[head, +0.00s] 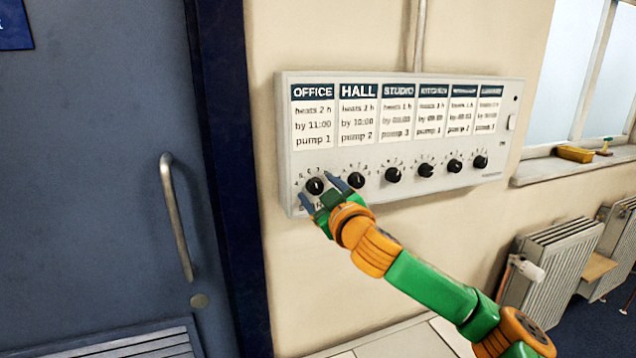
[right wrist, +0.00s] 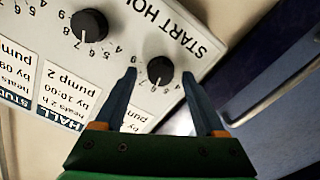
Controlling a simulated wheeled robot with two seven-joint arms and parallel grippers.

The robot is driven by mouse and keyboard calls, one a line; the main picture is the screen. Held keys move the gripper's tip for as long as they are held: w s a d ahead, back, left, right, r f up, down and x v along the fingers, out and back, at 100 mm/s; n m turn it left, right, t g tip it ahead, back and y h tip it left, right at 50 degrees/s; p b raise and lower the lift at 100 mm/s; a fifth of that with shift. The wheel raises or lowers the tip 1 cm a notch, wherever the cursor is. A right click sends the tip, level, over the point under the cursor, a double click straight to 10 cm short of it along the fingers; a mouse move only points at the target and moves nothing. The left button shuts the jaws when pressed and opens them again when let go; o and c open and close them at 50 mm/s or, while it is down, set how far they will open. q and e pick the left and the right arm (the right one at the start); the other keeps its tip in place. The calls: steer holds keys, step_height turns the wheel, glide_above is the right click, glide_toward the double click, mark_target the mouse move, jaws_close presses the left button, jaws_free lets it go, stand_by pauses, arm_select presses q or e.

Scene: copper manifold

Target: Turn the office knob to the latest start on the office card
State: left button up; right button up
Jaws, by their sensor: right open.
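The office card (head: 314,120) is the leftmost card on the panel and reads "heats 2 h, by 11:00, pump 1". The black round office knob (head: 315,186) sits below it, with numbers around it. My right gripper (head: 316,185) is open at this knob, one finger on each side. In the right wrist view, turned upside down, the office knob (right wrist: 160,70) lies between the open fingertips (right wrist: 159,73) of the right gripper. I cannot tell whether they touch it. A small pale mark shows on the knob's edge; its exact number is unclear. My left gripper is not in view.
The hall knob (head: 356,180) is close to the right of the gripper, and more knobs follow along the pale panel (head: 400,205). A blue door (head: 90,190) with a metal handle (head: 176,215) stands left. Radiators (head: 553,262) and a windowsill (head: 570,166) are at right.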

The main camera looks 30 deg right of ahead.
steer(key=shift+w+f, duration=0.1)
steer(key=shift+w, duration=0.1)
steer(key=shift+s, duration=0.2)
steer(key=c, duration=0.6)
jaws_close()
